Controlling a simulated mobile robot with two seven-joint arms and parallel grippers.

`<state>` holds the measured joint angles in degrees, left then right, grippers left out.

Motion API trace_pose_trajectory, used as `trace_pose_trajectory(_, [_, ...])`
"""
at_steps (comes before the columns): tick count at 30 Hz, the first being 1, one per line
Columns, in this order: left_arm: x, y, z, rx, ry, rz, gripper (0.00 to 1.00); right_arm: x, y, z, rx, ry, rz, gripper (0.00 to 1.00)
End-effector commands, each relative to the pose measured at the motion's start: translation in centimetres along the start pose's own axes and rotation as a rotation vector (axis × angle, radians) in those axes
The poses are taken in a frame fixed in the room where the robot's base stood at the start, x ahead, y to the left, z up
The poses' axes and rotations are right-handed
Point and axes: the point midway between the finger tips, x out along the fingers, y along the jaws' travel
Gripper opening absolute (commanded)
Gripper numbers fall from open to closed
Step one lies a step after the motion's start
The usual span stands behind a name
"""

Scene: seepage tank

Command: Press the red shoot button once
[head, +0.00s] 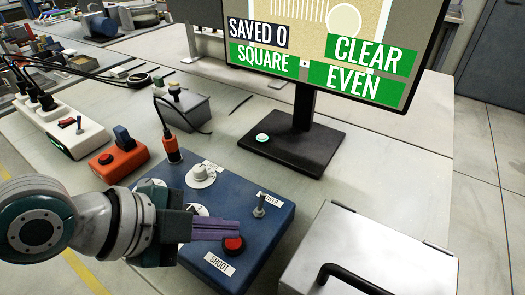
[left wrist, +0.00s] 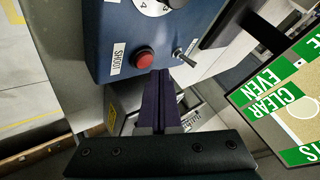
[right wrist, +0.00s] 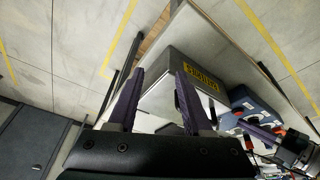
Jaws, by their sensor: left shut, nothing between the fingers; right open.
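The red shoot button (head: 233,245) sits on the near part of a blue control box (head: 270,225), above a white "SHOOT" label (head: 219,263). My left gripper (head: 238,230) is shut and empty, with its purple fingertips just beside the button in the head view. In the left wrist view the button (left wrist: 144,58) shows just above the shut fingertips (left wrist: 161,72), with a small gap in the picture; I cannot tell whether they touch. My right gripper (right wrist: 160,85) is open and empty in the right wrist view, away from the blue box.
On the box are a toggle switch (head: 259,207) and a white knob (head: 201,174). A monitor (head: 315,50) reads "SAVED 0", "SQUARE", "CLEAR" and "EVEN". A metal case (head: 365,250) with a black handle stands at right. An orange box (head: 118,160) lies behind my left arm.

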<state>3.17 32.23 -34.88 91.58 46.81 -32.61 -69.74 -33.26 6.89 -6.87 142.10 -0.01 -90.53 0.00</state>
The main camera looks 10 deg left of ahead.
Motion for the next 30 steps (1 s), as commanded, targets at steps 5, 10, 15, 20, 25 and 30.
trace_pose_trajectory(5, [0.0,0.0,0.0,0.000,0.000,0.000,0.00,0.0,0.0,0.0,0.000,0.000,0.000,0.50])
trace_pose_trajectory(10, [0.0,0.0,0.0,0.000,0.000,0.000,0.00,0.0,0.0,0.0,0.000,0.001,0.000,0.50])
trace_pose_trajectory(15, [0.2,0.1,0.1,0.001,0.000,0.000,0.00,0.2,0.0,0.1,0.000,0.001,0.000,0.50])
trace_pose_trajectory(20, [0.6,0.4,0.5,0.002,0.000,-0.001,0.00,0.9,0.0,0.3,0.000,0.001,0.000,0.50])
trace_pose_trajectory(25, [0.6,0.4,0.5,0.000,0.000,-0.001,0.00,0.9,0.0,0.3,0.000,0.001,0.000,0.50])
trace_pose_trajectory(30, [0.6,0.4,0.5,0.000,0.000,-0.001,0.00,0.9,0.0,0.3,0.000,0.001,0.000,0.50])
